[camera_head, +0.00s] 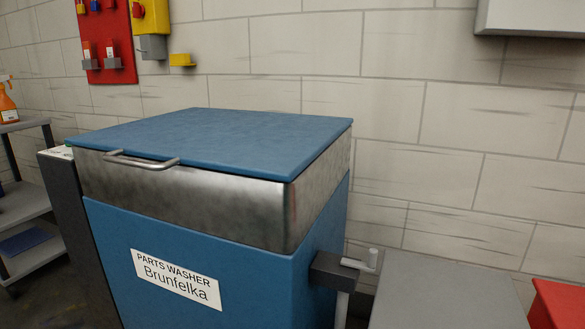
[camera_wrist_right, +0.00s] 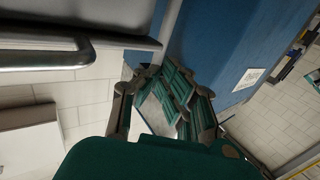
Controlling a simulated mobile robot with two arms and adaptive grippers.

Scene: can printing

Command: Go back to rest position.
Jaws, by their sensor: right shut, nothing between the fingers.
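My right gripper (camera_wrist_right: 172,92) shows in the right wrist view, shut with nothing between its fingers. It is near a blue parts washer, whose blue side (camera_wrist_right: 223,45) and steel lid handle (camera_wrist_right: 45,57) show there. The handle is at the upper left of that view, apart from the fingers. Neither gripper shows in the head view.
In the head view the blue parts washer (camera_head: 215,285), labelled "Brunfelka", stands in the middle with its lid (camera_head: 225,140) down. A grey surface (camera_head: 445,300) and a red box (camera_head: 560,303) are at lower right. A shelf (camera_head: 22,205) stands at left.

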